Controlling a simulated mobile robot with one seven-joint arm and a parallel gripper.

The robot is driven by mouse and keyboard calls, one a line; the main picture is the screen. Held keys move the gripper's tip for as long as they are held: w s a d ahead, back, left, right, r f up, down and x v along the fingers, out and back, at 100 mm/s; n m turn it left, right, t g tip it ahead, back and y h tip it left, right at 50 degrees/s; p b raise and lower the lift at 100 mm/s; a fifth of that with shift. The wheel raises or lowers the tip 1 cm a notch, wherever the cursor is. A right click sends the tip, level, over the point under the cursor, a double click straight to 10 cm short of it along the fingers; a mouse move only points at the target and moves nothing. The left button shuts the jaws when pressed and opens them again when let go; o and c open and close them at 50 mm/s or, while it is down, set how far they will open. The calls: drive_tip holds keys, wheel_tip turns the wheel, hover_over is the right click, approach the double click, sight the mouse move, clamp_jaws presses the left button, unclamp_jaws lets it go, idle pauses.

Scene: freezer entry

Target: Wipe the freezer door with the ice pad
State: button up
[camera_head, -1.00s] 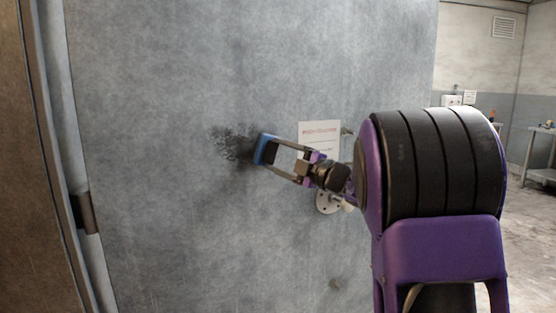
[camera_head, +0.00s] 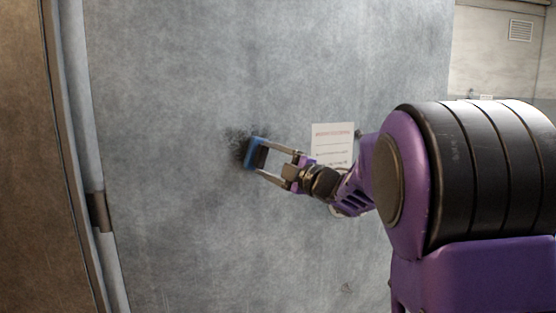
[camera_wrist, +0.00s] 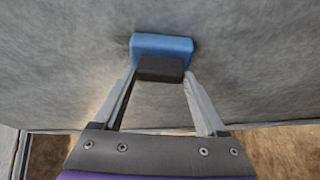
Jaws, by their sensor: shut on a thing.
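The grey freezer door (camera_head: 200,220) fills most of the head view. A dark speckled smudge (camera_head: 237,139) marks its surface. My gripper (camera_head: 262,154) is shut on the ice pad (camera_head: 250,153), a blue block with a black part facing me. The pad is over the right part of the smudge, at or very close to the door; exact contact is hard to tell. In the wrist view the blue pad (camera_wrist: 163,46) lies against the grey surface, with the black part between my fingertips (camera_wrist: 160,70).
A white sign (camera_head: 332,143) with red and dark print is on the door, right of my gripper. A metal hinge (camera_head: 98,211) is at the door's left edge, beside a brown wall (camera_head: 30,160). A vent (camera_head: 520,30) is on the back wall.

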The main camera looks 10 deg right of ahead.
drive_tip(key=shift+s+a, duration=1.5)
drive_tip(key=shift+a, duration=3.65)
drive_tip(key=shift+w+d+r+p, duration=0.15)
drive_tip(key=shift+w+d+r, duration=0.15)
drive_tip(key=shift+d, duration=0.8)
drive_tip(key=shift+w+d+r+p, duration=0.15)
drive_tip(key=shift+w+d+r, duration=0.15)
drive_tip(key=shift+d, duration=0.8)
drive_tip(key=shift+w+d+r+p, duration=0.15)
drive_tip(key=shift+w+d+r, duration=0.15)
drive_tip(key=shift+d, duration=0.8)
drive_tip(key=shift+w+d+r+p, duration=0.85)
drive_tip(key=shift+w+d, duration=0.65)
drive_tip(key=shift+d, duration=3.35)
drive_tip(key=a+b, duration=0.1)
drive_tip(key=s+a, duration=0.1)
drive_tip(key=a, duration=0.1)
drive_tip(key=a+b, duration=0.1)
drive_tip(key=a, duration=0.1)
drive_tip(key=shift+s+f+b, duration=0.15)
drive_tip(key=shift+s+b, duration=0.1)
drive_tip(key=shift+b, duration=0.1)
drive_tip(key=s+a, duration=0.3)
drive_tip(key=a, duration=0.8)
drive_tip(key=shift+a, duration=0.2)
